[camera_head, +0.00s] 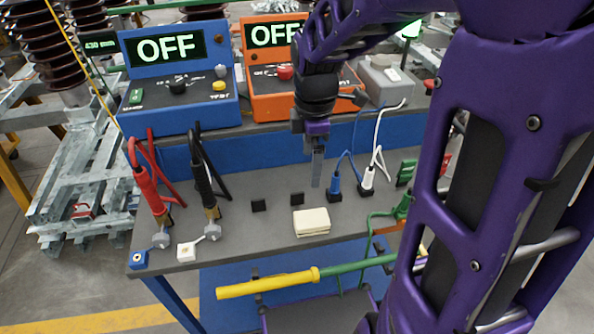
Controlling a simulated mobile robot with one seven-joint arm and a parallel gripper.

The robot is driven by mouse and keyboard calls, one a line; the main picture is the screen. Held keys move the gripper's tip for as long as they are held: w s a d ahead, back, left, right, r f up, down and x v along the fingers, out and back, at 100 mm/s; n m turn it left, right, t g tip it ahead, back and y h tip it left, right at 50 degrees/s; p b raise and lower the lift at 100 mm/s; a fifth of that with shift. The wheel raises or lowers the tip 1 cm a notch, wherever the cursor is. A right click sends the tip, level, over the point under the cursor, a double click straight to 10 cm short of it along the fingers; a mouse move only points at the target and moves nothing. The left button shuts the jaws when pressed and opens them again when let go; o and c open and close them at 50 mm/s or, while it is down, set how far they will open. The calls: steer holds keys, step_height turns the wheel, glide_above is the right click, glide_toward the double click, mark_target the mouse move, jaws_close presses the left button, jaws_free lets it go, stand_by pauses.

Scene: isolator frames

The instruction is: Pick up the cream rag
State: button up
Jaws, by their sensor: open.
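The cream rag (311,222) is a small folded pad lying flat near the front edge of the grey bench top (247,233). My gripper (317,172) points down over the bench, behind the rag and slightly to its right in the picture. It is open and holds nothing that I can see. The gripper appears above the bench and apart from the rag. The finger gap is hard to make out at this angle. Nothing hides the rag.
Red (147,185) and black (206,182) cable clamps stand at the left. Blue (335,184) and white (368,177) plugs stand right of my gripper. A blue box (178,75) and an orange box (262,83) with OFF displays stand behind. A yellow-green pole (290,279) lies below the front edge.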

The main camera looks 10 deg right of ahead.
mark_target(312, 218)
steer(key=shift+g, duration=0.3)
steer(key=f+b, duration=0.1)
steer(key=f, duration=0.3)
steer(key=s+f+b, duration=0.1)
steer(key=f, duration=0.3)
steer(key=f+b, duration=0.1)
steer(key=f, duration=0.3)
steer(key=shift+s+f, duration=0.2)
steer(key=shift+f, duration=0.2)
step_height(312, 218, down, 5)
steer(key=shift+s+d+f+b, duration=0.1)
steer(key=shift+b, duration=0.95)
steer(key=shift+c, duration=0.3)
steer(key=c, duration=1.4)
step_height(312, 218, up, 10)
steer(key=p, duration=0.3)
